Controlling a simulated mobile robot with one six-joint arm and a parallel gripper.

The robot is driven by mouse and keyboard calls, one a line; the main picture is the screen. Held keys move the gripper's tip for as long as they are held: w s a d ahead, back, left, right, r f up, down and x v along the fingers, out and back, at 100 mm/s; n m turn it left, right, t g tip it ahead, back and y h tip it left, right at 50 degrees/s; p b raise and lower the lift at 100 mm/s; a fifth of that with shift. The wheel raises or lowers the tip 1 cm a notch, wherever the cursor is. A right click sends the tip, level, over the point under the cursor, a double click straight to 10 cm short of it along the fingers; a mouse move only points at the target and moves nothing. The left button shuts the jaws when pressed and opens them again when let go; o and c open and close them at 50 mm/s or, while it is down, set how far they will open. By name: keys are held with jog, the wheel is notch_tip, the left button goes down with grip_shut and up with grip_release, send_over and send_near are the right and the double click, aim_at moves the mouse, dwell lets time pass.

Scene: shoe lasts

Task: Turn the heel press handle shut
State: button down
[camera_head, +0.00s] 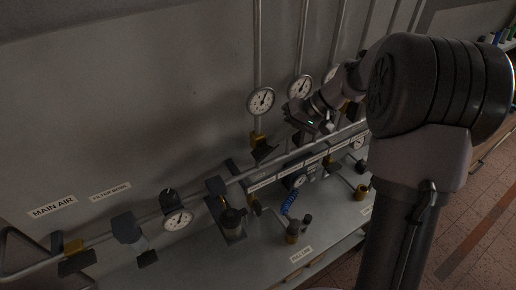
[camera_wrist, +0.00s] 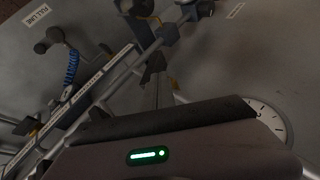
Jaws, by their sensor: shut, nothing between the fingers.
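Several valves with yellow bodies and dark lever handles sit on the pipework. The small rail labels are too blurred to tell which one reads heel press. The handle nearest my gripper is a dark lever (camera_head: 263,151) below a yellow valve body (camera_head: 257,138), under the leftmost of the upper gauges. What looks like the same lever shows in the wrist view (camera_wrist: 153,70). My gripper (camera_head: 289,118) is shut and empty, to the right of and above that lever, apparently apart from it.
A gauge (camera_head: 261,100) stands close left of my gripper, with vertical pipes behind. The labelled rail (camera_head: 290,170) runs below. A blue coiled hose (camera_head: 289,203) and small fittings stand over the grey bench (camera_head: 335,222). The wall at left is clear.

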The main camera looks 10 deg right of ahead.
jog(key=shift+w+d+f+m+y+b, duration=0.15)
jog(key=shift+d+f+y+b, duration=0.25)
jog(key=shift+y, duration=0.15)
jog(key=shift+w+d+f+m+y+b, duration=0.15)
jog(key=shift+d+f+y+b, duration=0.15)
jog(key=shift+y, duration=0.25)
jog(key=shift+d, duration=0.15)
jog(key=shift+s+f+g, duration=0.1)
jog(key=shift+f+g, duration=0.15)
jog(key=shift+g, duration=0.05)
